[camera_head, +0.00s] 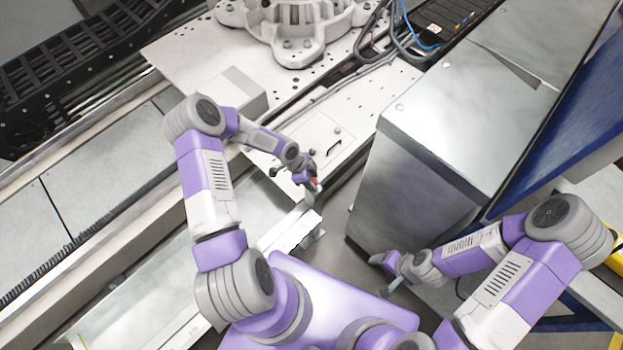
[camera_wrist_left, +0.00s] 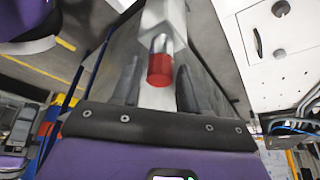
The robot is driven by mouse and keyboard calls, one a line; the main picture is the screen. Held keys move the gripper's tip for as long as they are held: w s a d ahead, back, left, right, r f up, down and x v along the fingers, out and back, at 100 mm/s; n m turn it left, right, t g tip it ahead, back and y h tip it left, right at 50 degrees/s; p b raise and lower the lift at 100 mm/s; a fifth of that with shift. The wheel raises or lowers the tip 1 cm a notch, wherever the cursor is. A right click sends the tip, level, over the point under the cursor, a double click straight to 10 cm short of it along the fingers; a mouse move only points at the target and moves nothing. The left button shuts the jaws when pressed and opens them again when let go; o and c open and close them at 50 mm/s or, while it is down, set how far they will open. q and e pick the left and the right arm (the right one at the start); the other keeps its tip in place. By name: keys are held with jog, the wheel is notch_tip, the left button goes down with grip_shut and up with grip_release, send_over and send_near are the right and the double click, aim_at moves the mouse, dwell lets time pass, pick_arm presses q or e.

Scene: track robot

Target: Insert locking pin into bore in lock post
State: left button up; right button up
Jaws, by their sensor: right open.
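The locking pin (camera_wrist_left: 160,68) has a red grip and a short bare metal shank. In the left wrist view its shank points away from me and overlaps the end of a pale grey post (camera_wrist_left: 164,14), likely the lock post. I cannot tell whether the shank is inside a bore. My left gripper (camera_wrist_left: 157,88) has its two dark fingers on either side of the red grip, with a visible gap at the left finger. In the head view my left gripper (camera_head: 307,180) is small, with a speck of red at it. My right gripper (camera_head: 381,275) is open and empty beside the metal cabinet.
A large metal cabinet (camera_head: 440,120) stands right of my left gripper. A white plate (camera_head: 320,140) with a round bolted base (camera_head: 297,30) lies beyond it. A long metal rail (camera_head: 270,225) runs at the lower left. Cables (camera_head: 375,40) lie at the top.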

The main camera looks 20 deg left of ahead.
pick_arm(q)
jog(key=shift+o, duration=1.1)
jog(key=p+v, duration=0.3)
jog(key=v, duration=0.4)
jog(key=shift+r, duration=0.3)
jog(key=shift+a, duration=0.1)
